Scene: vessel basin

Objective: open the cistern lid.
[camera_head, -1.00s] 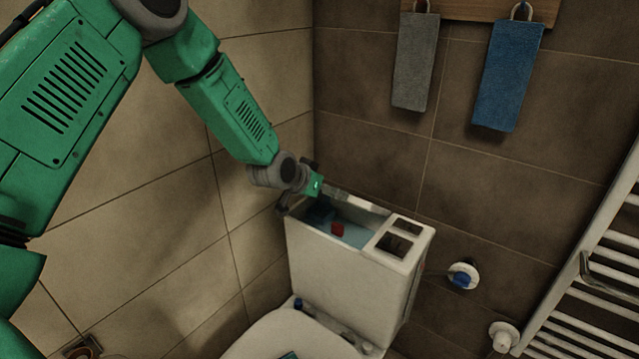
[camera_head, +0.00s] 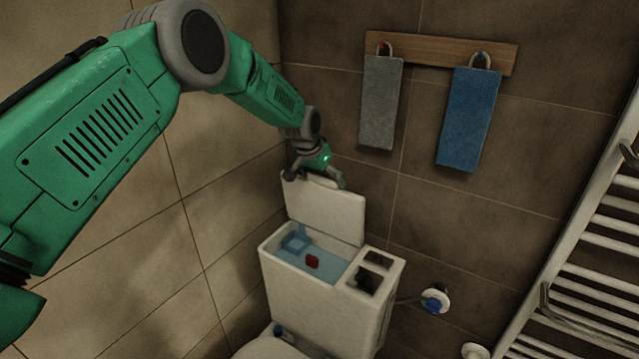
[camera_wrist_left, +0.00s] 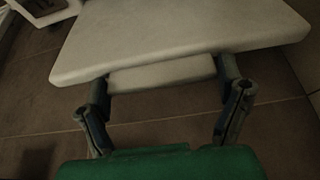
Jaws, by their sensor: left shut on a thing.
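The white cistern (camera_head: 315,312) stands against the tiled corner. Its lid (camera_head: 325,211) stands raised and upright at the back of the cistern, and the basin below is uncovered. Water (camera_head: 322,248) with a red object (camera_head: 312,261) and a blue part (camera_head: 296,240) shows inside. My left gripper (camera_head: 316,178) is at the top edge of the lid, shut on it. In the left wrist view the lid (camera_wrist_left: 180,38) fills the upper part, with the two fingers of my left gripper (camera_wrist_left: 163,78) on either side of a pale block at its edge. My right gripper is not in view.
A grey towel (camera_head: 380,103) and a blue towel (camera_head: 469,119) hang on a wooden rack (camera_head: 440,48) on the back wall. A white towel radiator (camera_head: 590,240) stands at the right. A valve (camera_head: 434,300) sits on the wall right of the cistern.

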